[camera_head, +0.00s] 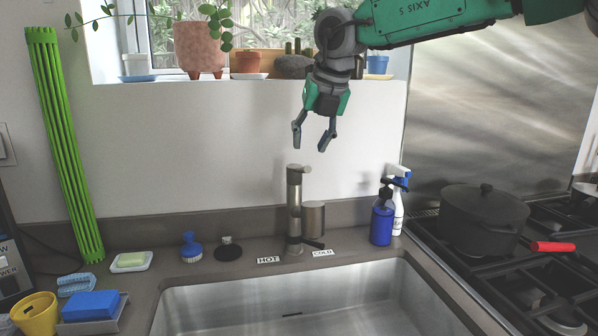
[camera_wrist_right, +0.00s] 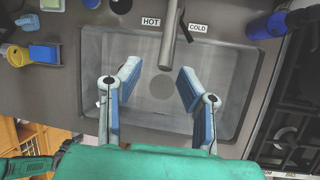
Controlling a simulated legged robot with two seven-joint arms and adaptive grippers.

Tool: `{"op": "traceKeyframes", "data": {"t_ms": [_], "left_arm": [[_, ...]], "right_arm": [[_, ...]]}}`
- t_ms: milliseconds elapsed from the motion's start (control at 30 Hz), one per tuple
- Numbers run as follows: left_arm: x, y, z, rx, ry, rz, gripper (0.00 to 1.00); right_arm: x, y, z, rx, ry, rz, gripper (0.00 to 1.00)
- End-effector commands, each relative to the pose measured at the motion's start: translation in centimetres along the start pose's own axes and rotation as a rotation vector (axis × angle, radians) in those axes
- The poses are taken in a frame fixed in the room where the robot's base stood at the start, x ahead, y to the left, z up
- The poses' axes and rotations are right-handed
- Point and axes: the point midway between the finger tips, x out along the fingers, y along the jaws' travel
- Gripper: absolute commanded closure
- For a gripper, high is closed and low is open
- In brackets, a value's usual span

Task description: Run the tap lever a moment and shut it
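The metal tap (camera_head: 294,207) stands upright behind the sink, and its spout shows over the basin in the right wrist view (camera_wrist_right: 168,42). Its dark lever (camera_head: 313,243) is low by the tap's base, on the side of the COLD label (camera_head: 323,253); it also shows in the right wrist view (camera_wrist_right: 181,24). The HOT label (camera_head: 268,259) is left of the base. No water stream is visible. My right gripper (camera_head: 313,147) is open and empty, above the tap and apart from it. Its two fingers (camera_wrist_right: 158,88) show spread in the wrist view. My left gripper is not seen.
The steel sink (camera_head: 292,290) is empty. A metal cylinder (camera_head: 313,218) is close beside the tap. A blue soap bottle (camera_head: 382,222) and white spray bottle (camera_head: 399,213) stand right. Potted plants line the sill.

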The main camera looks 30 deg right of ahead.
Motion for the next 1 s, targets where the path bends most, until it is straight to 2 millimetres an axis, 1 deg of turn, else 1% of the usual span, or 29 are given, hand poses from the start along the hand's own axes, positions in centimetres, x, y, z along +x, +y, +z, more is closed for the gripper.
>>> {"op": "traceKeyframes", "data": {"t_ms": [33,200,300,400,533,800,833,867,900,933,1000], "left_arm": [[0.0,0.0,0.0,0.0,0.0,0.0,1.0],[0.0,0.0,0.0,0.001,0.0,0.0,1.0],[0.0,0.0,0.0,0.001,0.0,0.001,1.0],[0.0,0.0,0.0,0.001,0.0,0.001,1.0],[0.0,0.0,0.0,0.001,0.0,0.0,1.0],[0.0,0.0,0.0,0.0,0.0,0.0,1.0],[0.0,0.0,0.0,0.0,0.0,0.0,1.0],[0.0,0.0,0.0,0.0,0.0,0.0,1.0],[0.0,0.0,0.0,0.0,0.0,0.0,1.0],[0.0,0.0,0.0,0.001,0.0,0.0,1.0],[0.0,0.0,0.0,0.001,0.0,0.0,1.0]], "right_arm": [[1.3,-0.1,-0.1,0.0,0.004,-0.003,0.67],[4.6,-0.1,-0.1,-0.002,0.002,-0.002,0.67],[6.1,0.0,-0.1,-0.003,0.0,-0.003,0.67],[7.1,0.2,-0.1,-0.003,-0.001,-0.003,0.67],[7.7,0.4,-0.2,-0.004,-0.002,-0.004,0.67],[8.0,0.0,-0.1,-0.002,-0.001,0.0,0.67],[8.0,0.0,-0.1,-0.002,-0.001,0.0,0.71],[8.0,0.0,-0.1,-0.002,-0.001,0.0,0.81],[8.0,-0.1,-0.1,-0.001,-0.001,0.0,0.95],[8.0,-0.1,-0.1,-0.001,-0.001,0.0,1.0],[8.0,-0.1,-0.1,-0.002,-0.001,0.001,1.0]]}}
